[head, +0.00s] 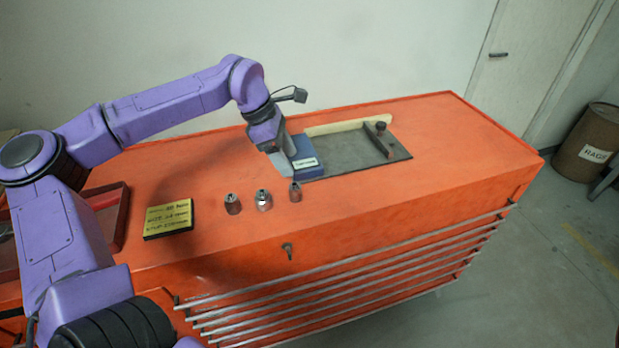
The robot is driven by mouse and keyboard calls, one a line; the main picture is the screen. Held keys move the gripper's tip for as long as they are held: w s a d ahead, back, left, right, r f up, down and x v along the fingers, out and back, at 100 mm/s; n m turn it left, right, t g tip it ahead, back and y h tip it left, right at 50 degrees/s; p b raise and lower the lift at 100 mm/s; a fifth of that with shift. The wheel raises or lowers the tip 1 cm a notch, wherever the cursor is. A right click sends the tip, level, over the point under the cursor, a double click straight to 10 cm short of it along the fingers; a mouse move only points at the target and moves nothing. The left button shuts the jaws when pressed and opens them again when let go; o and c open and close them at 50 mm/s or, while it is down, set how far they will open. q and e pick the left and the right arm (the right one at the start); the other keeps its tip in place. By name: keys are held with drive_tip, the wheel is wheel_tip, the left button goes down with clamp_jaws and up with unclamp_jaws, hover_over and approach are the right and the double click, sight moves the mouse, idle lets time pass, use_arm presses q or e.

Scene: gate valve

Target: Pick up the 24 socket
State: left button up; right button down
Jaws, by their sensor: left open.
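Three small sockets stand in a row on the orange cabinet top: a dark reddish left one (232,204), a brighter silver middle one (263,199) and a reddish-brown right one (295,192). Their size marks are too small to read, so I cannot tell which is the 24. My left gripper (282,162) is open, pointing down behind the right socket and apart from it. It is close beside a blue box with a white label (304,157); I cannot tell whether they touch. My right gripper is out of view.
A yellow note block (168,218) lies left of the sockets, with a red tray (122,218) beyond it. A dark grey plate (350,157) with a brown knobbed part (381,138) lies at the right. The cabinet top (440,150) is clear at right.

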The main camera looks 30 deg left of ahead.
sight(294, 186)
use_arm(q)
drive_tip(key=s+f, duration=0.1)
drive_tip(key=s+d+f+p, duration=0.1)
drive_tip(key=s+f+p, duration=0.1)
drive_tip(key=shift+s+d+f, duration=0.1)
drive_tip(key=shift+d, duration=0.25)
drive_tip(key=w+f, duration=0.2)
drive_tip(key=f, duration=0.1)
drive_tip(key=d+f, duration=0.1)
drive_tip(key=shift+w+f+p, duration=0.4)
drive_tip(key=shift+s, duration=0.1)
drive_tip(key=shift+s+r, duration=0.1)
drive_tip(key=shift+s, duration=0.25)
drive_tip(key=c, duration=0.3)
clamp_jaws()
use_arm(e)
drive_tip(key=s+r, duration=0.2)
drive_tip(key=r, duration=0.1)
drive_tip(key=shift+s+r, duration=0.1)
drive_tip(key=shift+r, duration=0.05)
